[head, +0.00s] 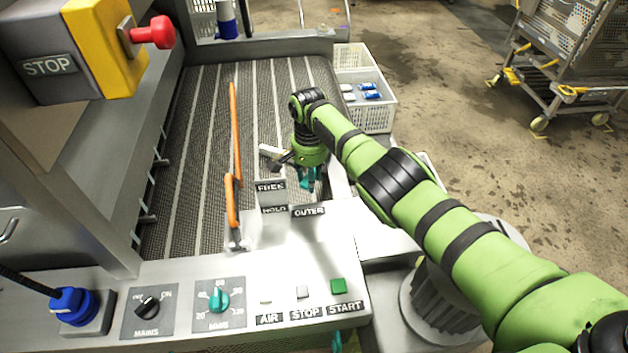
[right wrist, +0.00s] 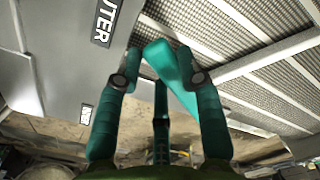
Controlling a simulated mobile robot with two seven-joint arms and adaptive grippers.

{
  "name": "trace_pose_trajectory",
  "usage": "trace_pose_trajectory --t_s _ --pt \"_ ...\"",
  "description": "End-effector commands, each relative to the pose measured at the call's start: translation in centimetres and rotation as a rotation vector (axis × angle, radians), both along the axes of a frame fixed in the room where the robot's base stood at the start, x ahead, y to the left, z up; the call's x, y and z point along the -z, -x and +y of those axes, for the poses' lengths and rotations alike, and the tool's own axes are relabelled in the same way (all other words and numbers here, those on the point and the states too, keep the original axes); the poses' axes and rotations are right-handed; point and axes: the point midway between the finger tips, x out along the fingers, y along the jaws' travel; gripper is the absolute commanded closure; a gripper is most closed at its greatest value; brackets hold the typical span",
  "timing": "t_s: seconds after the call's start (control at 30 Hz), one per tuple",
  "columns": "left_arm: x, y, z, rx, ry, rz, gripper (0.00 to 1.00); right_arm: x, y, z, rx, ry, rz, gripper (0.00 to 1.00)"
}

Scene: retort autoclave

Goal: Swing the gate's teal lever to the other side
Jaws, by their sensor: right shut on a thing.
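The teal lever (right wrist: 170,65) shows in the right wrist view as a flat, tapering bar between my gripper's fingers, slanting down to the right. My right gripper (head: 310,180) is low beside the conveyor, just behind the OUTER label (head: 309,211). In the right wrist view my right gripper (right wrist: 164,72) is shut on the lever, with a finger on each side. In the head view the lever is mostly hidden by the gripper and wrist, and I cannot tell it apart from the teal fingers. My left gripper is not in view.
An orange bar (head: 235,140) stands along the grey conveyor (head: 198,130). FREE (head: 271,187) and HOLD labels sit left of the gripper. A control panel (head: 262,283) is in front. A white crate (head: 374,117) with cans is behind my arm. Open floor lies to the right.

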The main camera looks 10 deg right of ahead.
Motion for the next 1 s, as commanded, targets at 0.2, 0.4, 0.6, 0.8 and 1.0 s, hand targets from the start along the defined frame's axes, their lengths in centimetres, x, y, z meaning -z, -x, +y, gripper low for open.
trace_pose_trajectory --t_s 0.2,0.4,0.6,0.8,1.0 --pt "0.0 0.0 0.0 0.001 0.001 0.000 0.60 -0.3 -0.4 0.1 0.016 -0.003 -0.013 1.00" --pt "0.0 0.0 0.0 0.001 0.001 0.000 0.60 -0.3 -0.4 0.1 0.015 -0.004 -0.015 0.43" --pt "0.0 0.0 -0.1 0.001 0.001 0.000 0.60 -0.2 -0.3 0.1 0.012 -0.003 -0.009 0.38" --pt "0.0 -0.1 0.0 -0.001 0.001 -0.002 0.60 -0.3 -0.2 0.1 0.011 -0.002 -0.007 0.38" --pt "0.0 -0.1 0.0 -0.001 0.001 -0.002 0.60 -2.2 -0.2 0.1 0.010 -0.003 -0.009 0.38"
